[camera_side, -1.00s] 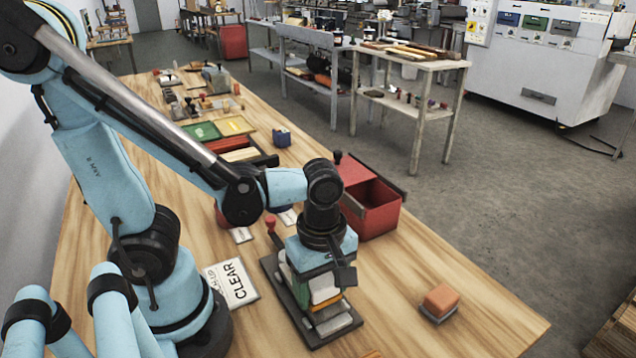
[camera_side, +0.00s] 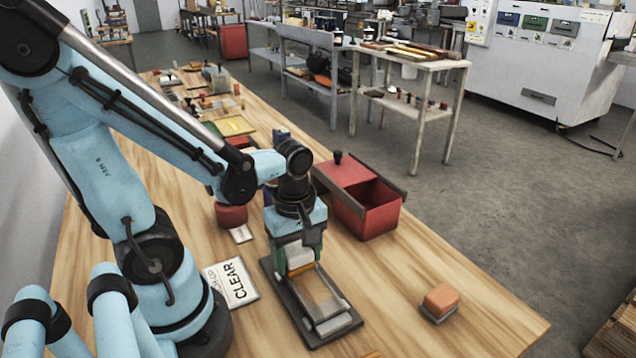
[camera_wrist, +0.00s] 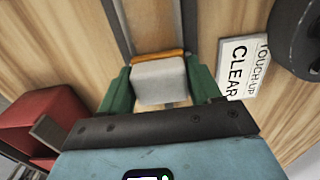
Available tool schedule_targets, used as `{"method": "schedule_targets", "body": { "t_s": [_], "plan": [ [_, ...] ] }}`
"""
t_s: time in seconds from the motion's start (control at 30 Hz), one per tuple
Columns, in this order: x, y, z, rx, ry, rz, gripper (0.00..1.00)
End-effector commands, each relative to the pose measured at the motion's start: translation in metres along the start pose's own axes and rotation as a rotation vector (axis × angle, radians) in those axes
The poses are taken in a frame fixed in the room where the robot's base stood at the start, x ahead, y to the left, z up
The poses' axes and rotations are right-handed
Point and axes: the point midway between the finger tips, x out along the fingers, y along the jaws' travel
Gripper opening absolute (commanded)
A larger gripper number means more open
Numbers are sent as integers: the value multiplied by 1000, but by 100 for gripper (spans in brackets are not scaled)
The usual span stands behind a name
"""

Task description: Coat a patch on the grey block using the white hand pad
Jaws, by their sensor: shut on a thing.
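My gripper (camera_side: 297,258) is shut on the white hand pad (camera_wrist: 160,80), which has an orange edge and sits between the green fingers in the wrist view. In the side view the pad (camera_side: 298,252) is over the rear part of a long dark tray (camera_side: 286,314). A light grey block (camera_side: 333,322) lies at the tray's near end, apart from the pad. Whether the pad touches the surface below it is hidden. I cannot make out a coated patch.
A white "CLEAR" touch-up card (camera_side: 231,283) lies left of the tray. A red box (camera_side: 380,213) stands behind right, and a red pot (camera_side: 231,214) behind left. An orange block (camera_side: 441,298) lies at right. The wooden table between it and the tray is clear.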

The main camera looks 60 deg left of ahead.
Motion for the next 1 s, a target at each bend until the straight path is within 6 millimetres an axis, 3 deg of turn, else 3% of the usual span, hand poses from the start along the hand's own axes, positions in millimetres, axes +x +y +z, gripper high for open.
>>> {"method": "schedule_targets", "body": {
  "t_s": [1.0],
  "plan": [
    [2, 1, 89, 5, -1, 0, 25]
  ]
}}
